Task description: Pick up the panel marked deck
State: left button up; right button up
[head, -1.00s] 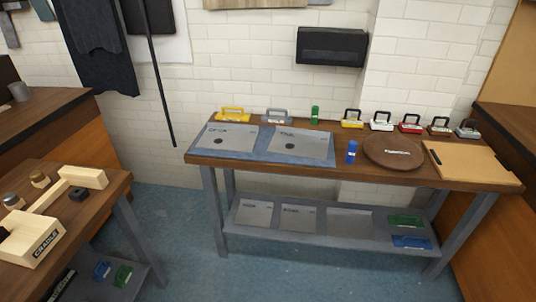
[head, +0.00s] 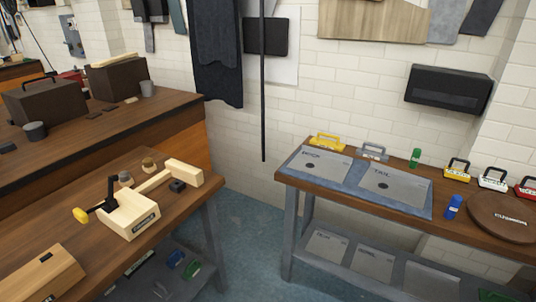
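A flat grey panel (head: 319,166) lies on the left part of the workbench against the wall. Its small lettering appears to read "DECK", and it has a dark round spot. A similar grey panel (head: 393,189) beside it on the right appears to read "TAIL". Both lie on a blue-grey mat (head: 359,188). More grey panels lie on the bench's lower shelf, such as one panel (head: 326,246) whose lettering is too small to read. Neither of my grippers shows in the head view.
The bench (head: 285,177) also holds a yellow-handled block (head: 327,142), a blue bottle (head: 454,206) and a round brown board (head: 503,217). A wooden table (head: 60,222) with a cradle box (head: 131,215) stands at left. Blue floor (head: 245,220) is open between them.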

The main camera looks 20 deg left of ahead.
aim_at(329, 165)
jog(key=u, duration=0.45)
jog(key=i, duration=1.35)
jog(key=z, duration=0.55)
